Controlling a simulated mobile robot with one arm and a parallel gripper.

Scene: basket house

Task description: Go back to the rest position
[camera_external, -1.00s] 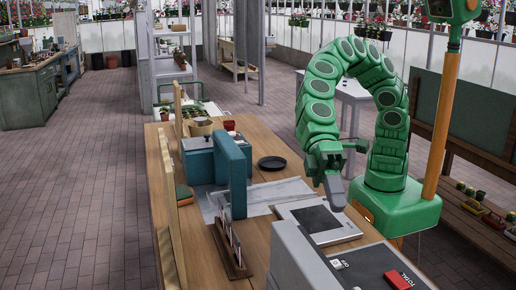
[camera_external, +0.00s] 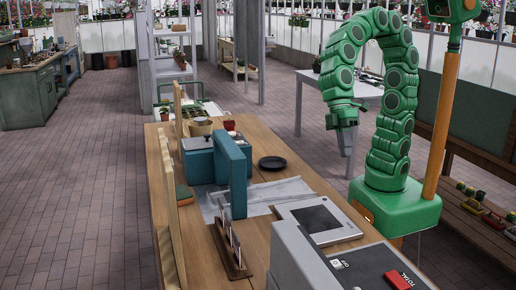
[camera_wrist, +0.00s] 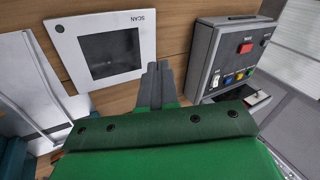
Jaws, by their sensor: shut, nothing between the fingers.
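My gripper (camera_external: 346,143) is at the end of my green arm, raised in the air beside the right edge of the wooden counter (camera_external: 203,262). Its grey fingers point down and are shut with nothing between them. In the wrist view the closed fingers (camera_wrist: 158,82) show over the counter, between the scan pad and the grey machine. The flat scan pad (camera_external: 318,218) lies on the counter below and to the left of my gripper; its screen and the word SCAN show in the wrist view (camera_wrist: 103,55).
A grey register-like machine (camera_external: 310,260) with buttons stands at the counter's near end. A teal upright block (camera_external: 231,170), a dark round plate (camera_external: 272,163) and a card holder (camera_external: 232,250) are also on the counter. A white table (camera_external: 347,88) stands behind my arm. Open brick floor lies left.

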